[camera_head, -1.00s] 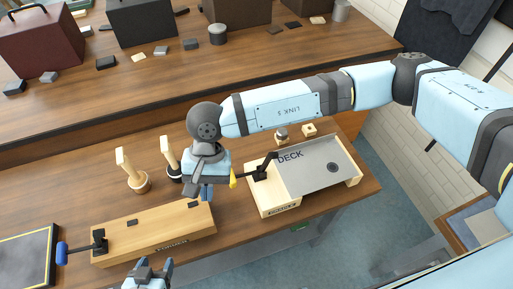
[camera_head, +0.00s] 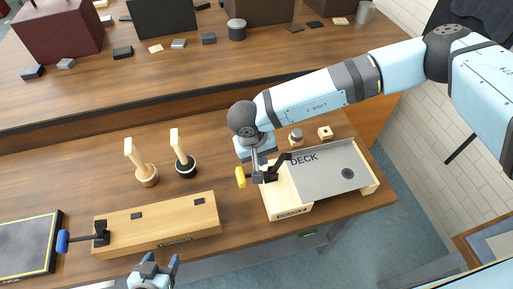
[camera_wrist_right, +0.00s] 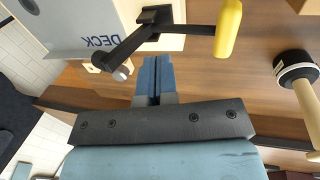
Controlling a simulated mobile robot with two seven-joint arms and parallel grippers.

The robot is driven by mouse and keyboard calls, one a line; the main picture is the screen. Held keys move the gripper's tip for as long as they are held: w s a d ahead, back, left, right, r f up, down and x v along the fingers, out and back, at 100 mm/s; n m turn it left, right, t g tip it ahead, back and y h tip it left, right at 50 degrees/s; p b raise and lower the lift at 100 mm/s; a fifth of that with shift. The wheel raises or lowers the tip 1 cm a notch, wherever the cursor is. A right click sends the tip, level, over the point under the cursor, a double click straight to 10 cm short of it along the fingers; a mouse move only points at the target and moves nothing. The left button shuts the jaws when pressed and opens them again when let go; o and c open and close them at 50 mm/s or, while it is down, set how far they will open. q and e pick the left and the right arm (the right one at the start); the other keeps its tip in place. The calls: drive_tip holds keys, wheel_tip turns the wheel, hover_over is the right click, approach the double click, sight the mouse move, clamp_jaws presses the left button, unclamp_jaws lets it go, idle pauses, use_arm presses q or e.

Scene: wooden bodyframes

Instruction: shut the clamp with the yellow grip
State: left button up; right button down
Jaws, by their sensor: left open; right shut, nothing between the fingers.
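The clamp is black with a yellow grip (camera_head: 241,177) and stands at the left edge of the DECK box (camera_head: 290,211). Its handle points left, away from the box. Its black bar (camera_head: 281,160) slants up over the deck side. In the right wrist view the yellow grip (camera_wrist_right: 229,28) and the bar (camera_wrist_right: 128,47) with its grey tip show clearly. My right gripper (camera_wrist_right: 153,72) is shut and empty, close beside the clamp; I cannot tell whether it touches. In the head view it is partly hidden by the wrist. My left gripper (camera_head: 159,265) is open at the front edge.
A long wooden block (camera_head: 155,224) with a blue-gripped clamp (camera_head: 63,241) lies left. Two wooden-handled tools (camera_head: 147,174) (camera_head: 186,166) stand behind it. Small wooden pieces (camera_head: 325,132) sit behind the DECK box. A dark framed panel (camera_head: 25,245) lies far left.

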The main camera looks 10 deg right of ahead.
sight(276, 163)
use_arm(q)
drive_tip(key=shift+r+p, duration=0.3)
drive_tip(key=shift+r, duration=0.35)
use_arm(e)
drive_tip(key=shift+d+f, duration=0.25)
drive_tip(key=shift+d, duration=0.65)
drive_tip(key=shift+d+f, duration=0.2)
drive_tip(key=shift+d, duration=0.7)
use_arm(q)
drive_tip(key=shift+f, duration=0.15)
use_arm(e)
drive_tip(key=shift+w, duration=0.15)
